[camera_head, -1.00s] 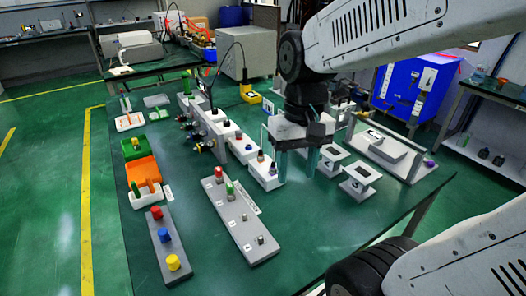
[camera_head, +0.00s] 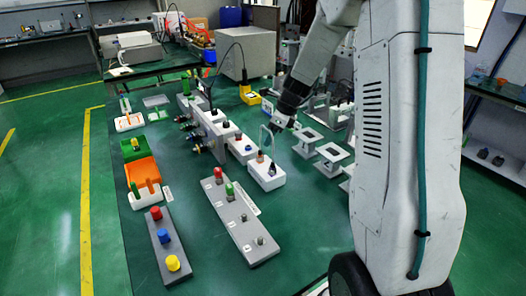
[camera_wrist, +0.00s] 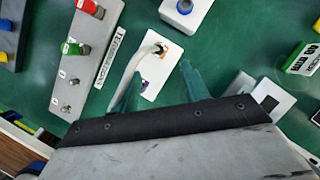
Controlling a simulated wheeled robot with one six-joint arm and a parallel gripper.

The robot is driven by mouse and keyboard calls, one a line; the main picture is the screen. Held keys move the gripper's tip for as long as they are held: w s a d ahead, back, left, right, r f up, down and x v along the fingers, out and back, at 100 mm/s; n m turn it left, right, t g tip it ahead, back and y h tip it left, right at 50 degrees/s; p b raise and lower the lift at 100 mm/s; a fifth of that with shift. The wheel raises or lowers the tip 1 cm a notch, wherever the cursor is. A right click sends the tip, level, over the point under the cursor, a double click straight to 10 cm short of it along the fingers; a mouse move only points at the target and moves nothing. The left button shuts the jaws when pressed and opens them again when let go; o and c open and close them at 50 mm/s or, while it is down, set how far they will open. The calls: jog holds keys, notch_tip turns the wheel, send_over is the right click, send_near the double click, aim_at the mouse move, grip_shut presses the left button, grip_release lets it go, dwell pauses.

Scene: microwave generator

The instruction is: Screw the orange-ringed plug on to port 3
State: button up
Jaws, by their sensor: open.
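The orange-ringed plug (camera_wrist: 160,48) stands in a white holder block (camera_wrist: 172,75); a pale cable loops from it. In the head view the plug (camera_head: 260,156) is at the block's back end, and a dark plug (camera_head: 272,168) stands in front of it. My gripper (camera_wrist: 161,72) is open and empty above the block, its teal fingers either side of the block in the wrist view. I cannot tell its height. The grey port strip (camera_head: 236,218) carries a red cap, a green cap and two bare metal ports (camera_head: 243,217) (camera_head: 261,240). Its port numbers are too small to read.
A grey strip (camera_head: 162,250) with red, blue and yellow knobs lies at the front left. White stands (camera_head: 332,151) are right of the holder block. A white unit with side knobs (camera_head: 205,130) stands behind. Bare green table separates the strips.

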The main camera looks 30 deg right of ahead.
aim_at(260, 158)
jog(key=x, duration=0.7)
jog(key=shift+w+a+f, duration=0.1)
jog(key=shift+f, duration=0.25)
grip_shut()
